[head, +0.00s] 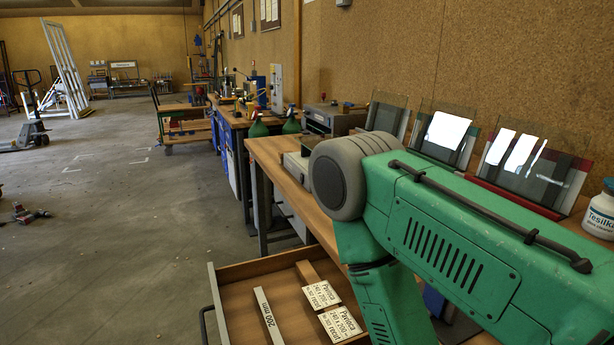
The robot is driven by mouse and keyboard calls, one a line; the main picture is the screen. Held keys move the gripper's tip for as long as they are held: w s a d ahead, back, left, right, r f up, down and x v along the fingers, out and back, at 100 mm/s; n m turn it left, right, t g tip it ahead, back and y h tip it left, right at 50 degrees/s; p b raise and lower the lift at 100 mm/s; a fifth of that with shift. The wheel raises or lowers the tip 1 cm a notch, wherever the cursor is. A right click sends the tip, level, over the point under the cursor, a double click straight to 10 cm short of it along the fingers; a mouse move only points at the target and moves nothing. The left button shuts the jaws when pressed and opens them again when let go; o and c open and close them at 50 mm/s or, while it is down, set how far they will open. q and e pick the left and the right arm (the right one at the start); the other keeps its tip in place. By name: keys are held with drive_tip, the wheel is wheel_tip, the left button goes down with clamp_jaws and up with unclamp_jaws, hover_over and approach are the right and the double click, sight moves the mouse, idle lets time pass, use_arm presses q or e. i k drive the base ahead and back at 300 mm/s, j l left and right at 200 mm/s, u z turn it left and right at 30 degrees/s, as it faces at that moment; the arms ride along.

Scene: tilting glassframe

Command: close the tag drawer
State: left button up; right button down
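The tag drawer (216,300) is a wooden tray at the bottom of the head view, standing open to the left of the workbench. Its front panel faces left and carries a dark handle (204,325). Two white printed tags (341,323) and a strip marked 200 mm (268,316) lie inside. My green arm comes in from the right and bends down across the drawer's right part, hiding it. The arm runs out of the picture at the bottom, so its gripper is not visible. My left arm and gripper are not in view.
The wooden workbench (272,153) runs along the right wall, with framed glass panes (444,134) and a white bottle (600,212) on it. A pallet truck (32,125) stands far left. The grey floor (110,240) left of the drawer is mostly clear.

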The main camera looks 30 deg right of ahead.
sight(282, 278)
drive_tip(key=i+j, duration=0.25)
drive_tip(key=i+j+z, duration=0.1)
drive_tip(key=j, duration=0.35)
drive_tip(key=i+z, duration=0.1)
drive_tip(key=z, duration=1.5)
